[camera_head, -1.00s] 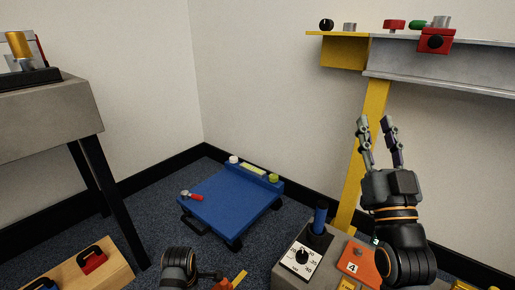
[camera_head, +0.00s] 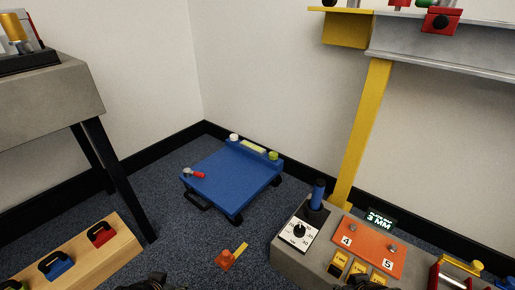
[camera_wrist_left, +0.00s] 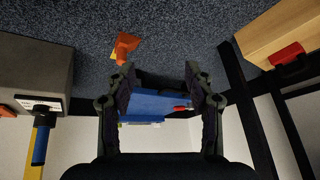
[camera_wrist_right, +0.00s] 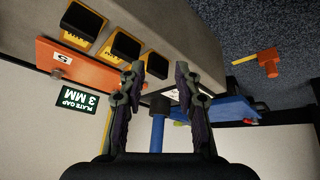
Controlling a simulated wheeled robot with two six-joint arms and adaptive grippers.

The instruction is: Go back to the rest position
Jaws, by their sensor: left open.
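My left gripper (camera_wrist_left: 160,78) is open and empty in the left wrist view, with both fingers apart over a view of the floor and the blue cart (camera_wrist_left: 155,103). My right gripper (camera_wrist_right: 158,72) is open and empty in the right wrist view, with its fingers apart. The grey control box (camera_wrist_right: 185,35) shows behind and beside it there. In the head view only dark bits of my arms show at the bottom edge; the fingers are not visible there.
The blue cart (camera_head: 235,175) stands on the carpet by the corner. The grey control box (camera_head: 290,262) with dial and blue-handled lever is at lower right. A wooden block (camera_head: 115,258) with coloured handles is at lower left. An orange piece (camera_head: 225,259) lies on the floor between them.

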